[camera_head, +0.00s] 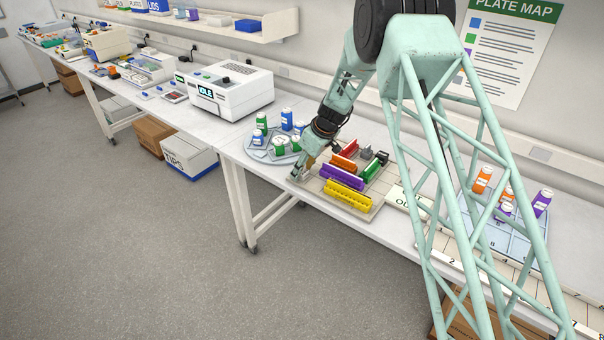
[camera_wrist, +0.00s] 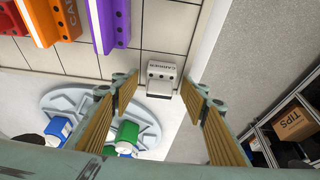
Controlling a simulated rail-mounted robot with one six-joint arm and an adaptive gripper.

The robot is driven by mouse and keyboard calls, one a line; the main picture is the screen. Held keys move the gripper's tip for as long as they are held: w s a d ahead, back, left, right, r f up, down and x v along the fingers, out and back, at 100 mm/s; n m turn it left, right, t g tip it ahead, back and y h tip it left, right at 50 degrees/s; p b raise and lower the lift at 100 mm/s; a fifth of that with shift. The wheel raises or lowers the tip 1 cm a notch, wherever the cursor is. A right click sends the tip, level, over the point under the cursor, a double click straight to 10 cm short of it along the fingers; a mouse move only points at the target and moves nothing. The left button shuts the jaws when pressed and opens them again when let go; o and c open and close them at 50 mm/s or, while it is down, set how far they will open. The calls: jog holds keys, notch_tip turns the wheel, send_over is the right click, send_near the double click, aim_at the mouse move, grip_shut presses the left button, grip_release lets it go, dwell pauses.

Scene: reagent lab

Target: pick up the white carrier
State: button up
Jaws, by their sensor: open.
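The white carrier (camera_wrist: 160,73) is a small pale block with dark holes and lettering. In the wrist view it lies at the edge of a tiled board (camera_wrist: 150,37), ahead of and between my fingertips. My gripper (camera_wrist: 158,86) is open, with tan ribbed pads on both sides and nothing held. In the head view my gripper (camera_head: 301,173) is low at the left corner of the board (camera_head: 366,206). I cannot make out the white carrier clearly there; the gripper is in front of that corner.
Purple (camera_head: 342,176), yellow (camera_head: 347,194), orange (camera_head: 344,161), red (camera_head: 347,148) and green (camera_head: 372,169) carriers sit on the board. The bench's front edge is near.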

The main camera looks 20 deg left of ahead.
jog(key=shift+c, duration=0.5)
jog(key=c, duration=0.8)
jog(key=shift+c, duration=0.2)
jog(key=shift+r, duration=0.1)
jog(key=shift+r, duration=1.7)
jog(key=s+d+r+b, duration=0.1)
jog(key=s+d+b, duration=0.2)
jog(key=s, duration=1.1)
jog(key=d, duration=0.3)
jog(key=shift+s+d+r+b, duration=0.2)
jog(key=shift+s+d+b, duration=0.1)
jog(key=shift+b, duration=0.1)
